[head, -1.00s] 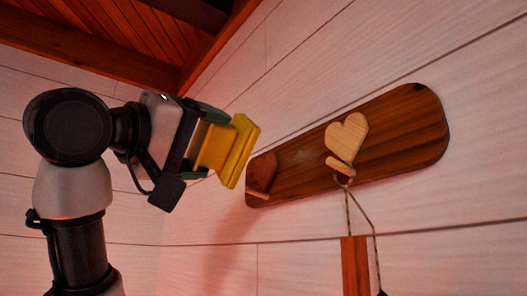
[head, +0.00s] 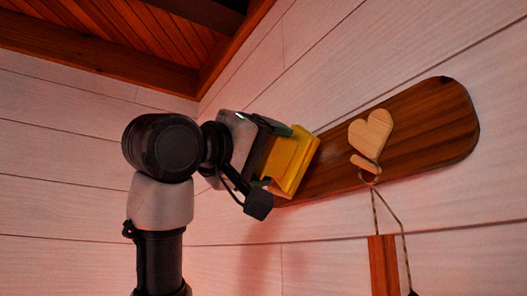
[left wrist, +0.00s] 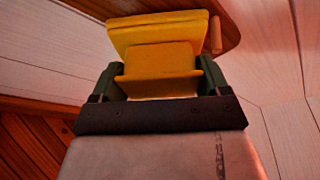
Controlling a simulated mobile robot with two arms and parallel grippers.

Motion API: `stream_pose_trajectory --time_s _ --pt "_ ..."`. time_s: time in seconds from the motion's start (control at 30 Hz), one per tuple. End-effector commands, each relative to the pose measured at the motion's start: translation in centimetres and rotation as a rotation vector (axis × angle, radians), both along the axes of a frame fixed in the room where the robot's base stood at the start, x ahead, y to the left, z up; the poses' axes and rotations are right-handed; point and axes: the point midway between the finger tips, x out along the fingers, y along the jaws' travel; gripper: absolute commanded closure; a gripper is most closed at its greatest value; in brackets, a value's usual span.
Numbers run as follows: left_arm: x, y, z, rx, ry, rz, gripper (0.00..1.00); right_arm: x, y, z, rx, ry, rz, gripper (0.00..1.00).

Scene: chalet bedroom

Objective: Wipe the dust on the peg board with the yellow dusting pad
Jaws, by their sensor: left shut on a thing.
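The dark wooden peg board (head: 430,125) is fixed at a slant on the white plank wall. A pale heart-shaped peg (head: 371,135) stands out from it. My left gripper (head: 278,152) is shut on the handle of the yellow dusting pad (head: 303,165). The pad's flat face is turned to the left end of the board and covers it in the head view. I cannot tell whether the pad touches the wood. In the left wrist view, the pad (left wrist: 158,35) sits between the fingers, with the board (left wrist: 229,18) close behind it. No dust is clearly visible. My right gripper is out of view.
A looped cord (head: 389,212) hangs from the heart peg and carries a reddish wooden piece (head: 383,265) below the board. A wooden ceiling (head: 120,40) with beams is at the upper left. The wall left of my arm is bare.

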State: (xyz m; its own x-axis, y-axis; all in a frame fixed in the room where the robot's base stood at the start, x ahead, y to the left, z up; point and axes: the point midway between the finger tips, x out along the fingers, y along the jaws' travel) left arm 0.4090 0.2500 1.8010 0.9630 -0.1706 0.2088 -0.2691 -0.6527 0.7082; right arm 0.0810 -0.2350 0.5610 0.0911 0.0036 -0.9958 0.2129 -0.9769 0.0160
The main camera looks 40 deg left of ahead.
Motion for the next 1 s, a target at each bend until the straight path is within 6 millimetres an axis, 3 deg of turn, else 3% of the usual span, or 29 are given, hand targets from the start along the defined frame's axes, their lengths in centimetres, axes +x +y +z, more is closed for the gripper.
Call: stream_pose_trajectory --time_s 1.0 --pt "1.1 -0.4 0.0 -0.001 0.000 0.000 0.43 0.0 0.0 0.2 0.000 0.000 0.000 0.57"
